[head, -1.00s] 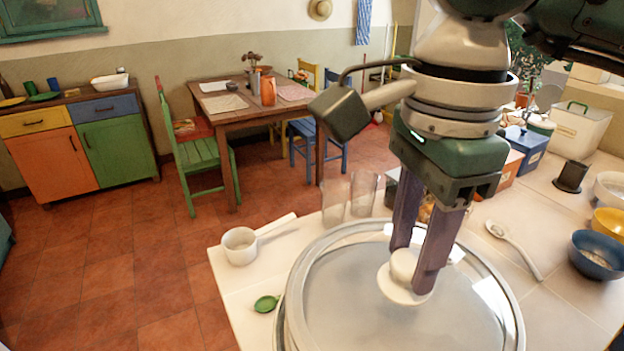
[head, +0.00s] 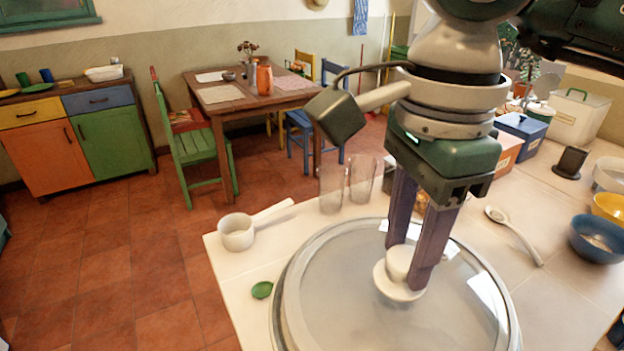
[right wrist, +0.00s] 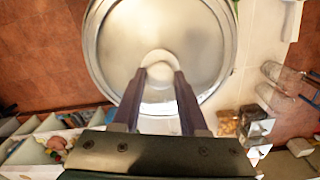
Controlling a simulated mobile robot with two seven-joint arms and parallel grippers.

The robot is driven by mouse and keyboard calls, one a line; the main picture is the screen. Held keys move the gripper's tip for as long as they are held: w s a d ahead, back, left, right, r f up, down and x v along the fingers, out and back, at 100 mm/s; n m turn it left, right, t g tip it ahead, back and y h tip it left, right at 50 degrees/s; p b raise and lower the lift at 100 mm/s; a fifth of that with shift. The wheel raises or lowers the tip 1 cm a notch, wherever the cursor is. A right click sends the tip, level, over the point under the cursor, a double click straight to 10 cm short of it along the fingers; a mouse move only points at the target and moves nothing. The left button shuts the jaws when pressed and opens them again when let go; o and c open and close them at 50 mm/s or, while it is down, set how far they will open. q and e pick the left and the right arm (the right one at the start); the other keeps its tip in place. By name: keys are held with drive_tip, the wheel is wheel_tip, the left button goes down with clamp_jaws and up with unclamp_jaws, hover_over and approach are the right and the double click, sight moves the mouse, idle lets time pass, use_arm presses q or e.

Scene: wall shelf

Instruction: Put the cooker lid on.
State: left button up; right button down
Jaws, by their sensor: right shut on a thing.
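The cooker lid (head: 340,275) is a large round clear disc with a metal rim and a cream knob (head: 396,290). It fills the lower middle of the head view and also shows in the right wrist view (right wrist: 195,45). My right gripper (head: 408,270) points down at the lid's centre and is shut on the knob, one finger on each side. A metal rim shows at the lid's left edge, but I cannot tell whether the lid rests on a cooker; anything beneath is mostly hidden. My left gripper is out of view.
Boxes stand further back.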

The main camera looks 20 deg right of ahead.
idle(0.5)
idle(0.6)
drive_tip(key=shift+b, duration=0.45)
idle(0.4)
drive_tip(key=shift+f+b, duration=0.4)
drive_tip(key=shift+b, duration=0.1)
idle(0.4)
drive_tip(key=shift+c, duration=1.8)
unclamp_jaws()
